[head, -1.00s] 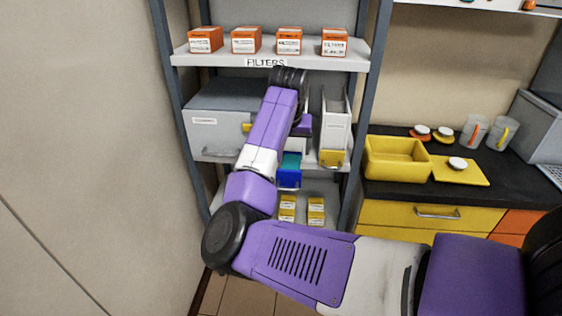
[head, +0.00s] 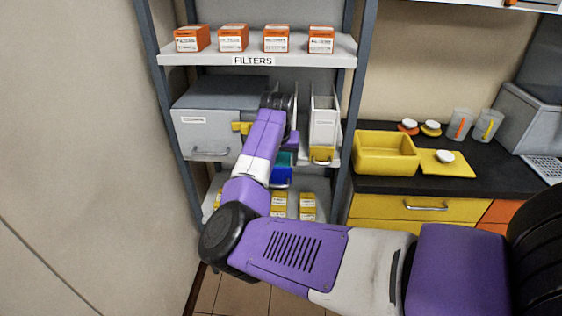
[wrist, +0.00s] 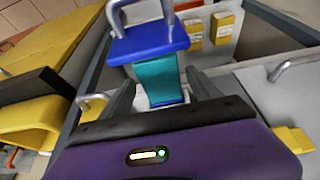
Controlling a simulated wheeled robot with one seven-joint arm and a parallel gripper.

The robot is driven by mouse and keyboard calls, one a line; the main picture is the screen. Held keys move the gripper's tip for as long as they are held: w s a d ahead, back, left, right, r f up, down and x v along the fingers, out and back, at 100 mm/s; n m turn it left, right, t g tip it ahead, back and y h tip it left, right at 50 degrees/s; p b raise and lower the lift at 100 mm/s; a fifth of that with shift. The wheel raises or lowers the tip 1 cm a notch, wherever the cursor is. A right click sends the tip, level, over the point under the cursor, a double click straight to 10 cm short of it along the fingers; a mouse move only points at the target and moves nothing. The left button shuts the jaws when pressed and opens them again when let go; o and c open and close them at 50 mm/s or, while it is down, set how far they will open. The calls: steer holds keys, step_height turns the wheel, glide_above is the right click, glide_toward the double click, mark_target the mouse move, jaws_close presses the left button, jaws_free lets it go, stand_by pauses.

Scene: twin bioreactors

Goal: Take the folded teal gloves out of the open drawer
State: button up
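The folded teal gloves (wrist: 157,80) lie in the open blue drawer (wrist: 150,42), whose front and handle show at the top of the wrist view. In the head view a little of the teal gloves (head: 286,158) shows above the blue drawer front (head: 281,178), partly covered by my arm. My gripper (wrist: 160,77) is open above the drawer, one dark finger on each side of the teal gloves. Gaps show between the fingers and the gloves, and it holds nothing. The fingertips are hidden in the head view.
A grey closed case (head: 215,118) stands left of my wrist. A white bin (head: 323,122) with a yellow front stands close on the right. The filter shelf (head: 205,58) with orange boxes is above. A yellow tray (head: 388,153) is on the black counter (head: 490,180) at right.

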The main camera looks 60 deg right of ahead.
steer(key=c, duration=1.1)
steer(key=shift+o, duration=0.2)
steer(key=shift+r, duration=0.1)
